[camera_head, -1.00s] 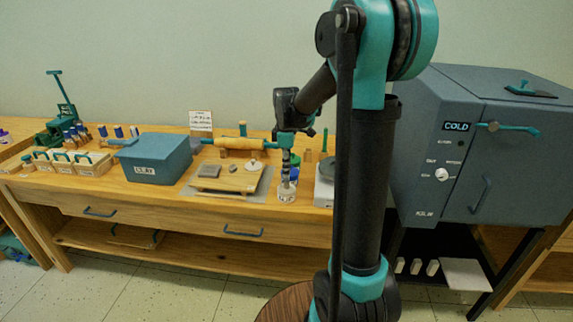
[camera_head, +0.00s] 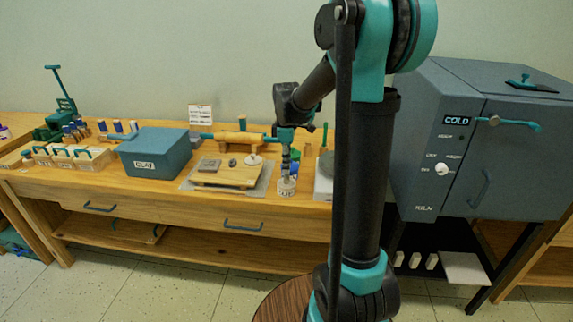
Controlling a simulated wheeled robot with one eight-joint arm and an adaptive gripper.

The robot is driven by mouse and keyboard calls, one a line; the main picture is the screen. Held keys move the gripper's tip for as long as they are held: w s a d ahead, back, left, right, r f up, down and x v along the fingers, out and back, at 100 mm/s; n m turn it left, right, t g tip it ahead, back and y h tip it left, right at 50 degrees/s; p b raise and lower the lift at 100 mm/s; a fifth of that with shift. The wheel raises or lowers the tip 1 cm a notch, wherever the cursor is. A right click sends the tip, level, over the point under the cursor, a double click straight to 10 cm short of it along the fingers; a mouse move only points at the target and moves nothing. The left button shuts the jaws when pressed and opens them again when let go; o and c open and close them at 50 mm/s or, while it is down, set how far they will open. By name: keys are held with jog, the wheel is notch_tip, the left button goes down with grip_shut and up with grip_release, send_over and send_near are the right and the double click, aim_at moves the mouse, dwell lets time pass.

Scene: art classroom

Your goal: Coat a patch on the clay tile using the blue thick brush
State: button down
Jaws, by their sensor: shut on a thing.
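A small grey square clay tile (camera_head: 209,165) lies on the left part of a low wooden board (camera_head: 226,179) on the workbench. My gripper (camera_head: 286,158) points straight down right of the board, over a small pale jar (camera_head: 287,188) with a dark label. It is shut on a slim upright thing, taken to be the brush, whose lower end meets the jar's mouth. The brush's colour and bristles are too small to make out, and I cannot tell how deep it sits in the jar.
A dark grey piece and a pale disc (camera_head: 254,160) share the board. A rolling pin (camera_head: 238,137) lies behind it, a blue-grey clay bin (camera_head: 154,153) left. A grey kiln (camera_head: 480,145) stands further right.

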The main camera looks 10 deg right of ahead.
jog(key=shift+f, duration=0.5)
dwell(1.2)
jog(key=shift+r, duration=0.1)
jog(key=shift+r, duration=3.4)
